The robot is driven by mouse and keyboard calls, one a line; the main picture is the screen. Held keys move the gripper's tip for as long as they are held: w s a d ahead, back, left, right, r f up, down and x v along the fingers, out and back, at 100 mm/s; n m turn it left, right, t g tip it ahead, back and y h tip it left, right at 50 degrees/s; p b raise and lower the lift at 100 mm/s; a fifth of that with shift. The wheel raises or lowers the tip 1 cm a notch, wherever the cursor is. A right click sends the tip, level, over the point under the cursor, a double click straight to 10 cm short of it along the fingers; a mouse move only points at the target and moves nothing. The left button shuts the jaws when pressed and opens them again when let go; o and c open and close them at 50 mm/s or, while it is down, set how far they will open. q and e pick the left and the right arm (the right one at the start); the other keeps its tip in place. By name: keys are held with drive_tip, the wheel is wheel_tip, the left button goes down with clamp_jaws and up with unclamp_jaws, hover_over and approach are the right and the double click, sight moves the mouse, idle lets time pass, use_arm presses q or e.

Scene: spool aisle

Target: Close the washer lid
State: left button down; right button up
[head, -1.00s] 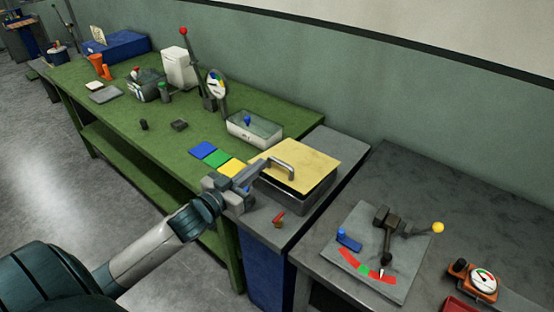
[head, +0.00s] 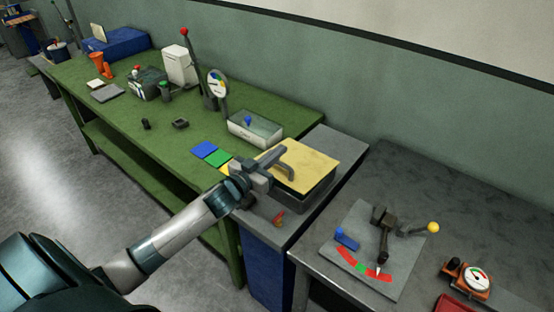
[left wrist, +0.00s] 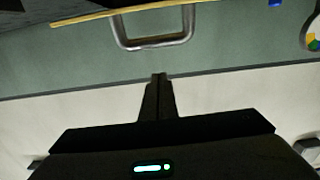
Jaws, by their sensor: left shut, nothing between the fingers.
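The washer is a dark grey tub (head: 318,196) with a yellow lid (head: 315,168). The lid lies over the tub, with a dark band under its front edge; I cannot tell whether it is fully down. Its grey bar handle (head: 288,164) also shows in the left wrist view (left wrist: 155,44), below the lid's thin yellow edge (left wrist: 120,12). My left gripper (head: 270,162) is at the lid's left side, close to the handle and covering part of the lid's edge. Its fingers (left wrist: 158,80) are shut and empty, apart from the handle in the wrist view. My right gripper is not in view.
A red lever (head: 279,217) sits on the grey top in front of the tub. A clear-topped bin (head: 255,130) and coloured tiles (head: 205,149) are to the left on the green bench (head: 120,128). A lever plate (head: 350,265) and gauge (head: 476,279) are on the right table.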

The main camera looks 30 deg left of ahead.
sight(277, 176)
use_arm(q)
wheel_tip(277, 176, down, 2)
drive_tip(key=shift+w+p, duration=0.15)
drive_tip(key=shift+p, duration=0.3)
drive_tip(key=shift+s+f, duration=0.35)
drive_tip(key=shift+f, duration=0.55)
drive_tip(key=f+b, duration=0.1)
drive_tip(key=b, duration=0.1)
drive_tip(key=s+f+t+b, duration=0.1)
drive_tip(key=b, duration=0.2)
drive_tip(key=f+t+b, duration=0.1)
drive_tip(key=f+b, duration=0.1)
drive_tip(key=shift+s+b, duration=0.2)
drive_tip(key=shift+b, duration=0.1)
